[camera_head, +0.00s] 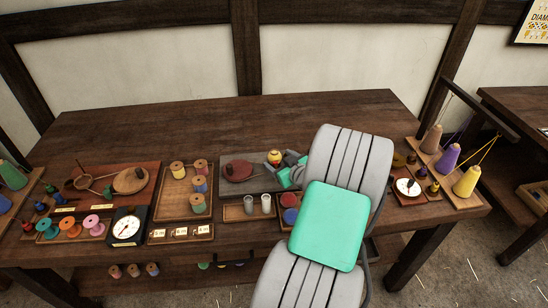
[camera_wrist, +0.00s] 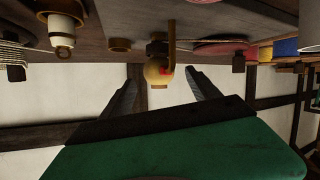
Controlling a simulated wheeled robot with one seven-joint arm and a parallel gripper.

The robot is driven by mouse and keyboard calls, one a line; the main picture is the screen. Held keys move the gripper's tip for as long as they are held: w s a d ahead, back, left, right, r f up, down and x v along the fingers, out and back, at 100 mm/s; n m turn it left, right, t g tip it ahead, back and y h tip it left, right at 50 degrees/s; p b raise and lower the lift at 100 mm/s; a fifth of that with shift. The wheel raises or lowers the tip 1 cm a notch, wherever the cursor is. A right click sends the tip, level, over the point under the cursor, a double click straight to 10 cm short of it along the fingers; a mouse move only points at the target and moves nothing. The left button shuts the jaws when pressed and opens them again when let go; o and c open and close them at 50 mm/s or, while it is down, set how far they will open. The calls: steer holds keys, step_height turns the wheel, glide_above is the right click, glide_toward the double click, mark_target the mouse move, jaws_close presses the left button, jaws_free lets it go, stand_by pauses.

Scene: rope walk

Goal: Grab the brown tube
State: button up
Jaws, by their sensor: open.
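My gripper (camera_wrist: 161,72) is open, its two dark fingers apart with nothing held between them. The wrist view is upside down, with the tabletop along its top. A thin brown tube-like piece (camera_wrist: 171,42) stands beside a yellow ball-shaped thing (camera_wrist: 158,72), which shows between and beyond the fingertips. In the head view my gripper (camera_head: 284,170) is low over the table, left of my arm, near the yellow and red round thing (camera_head: 275,157). The thin brown piece cannot be made out there, and I cannot tell for certain that it is the tube.
Wooden trays with thread spools (camera_head: 178,168) and a black dial scale (camera_head: 126,228) lie to the left. Two grey cups (camera_head: 266,203) stand in front of the gripper. Cones of yarn (camera_head: 466,182) stand at the right. The back of the tabletop (camera_head: 190,122) is clear.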

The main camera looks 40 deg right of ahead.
mark_target(277, 159)
steer(key=x, duration=0.3)
steer(key=c, duration=1.4)
steer(key=shift+c, duration=0.2)
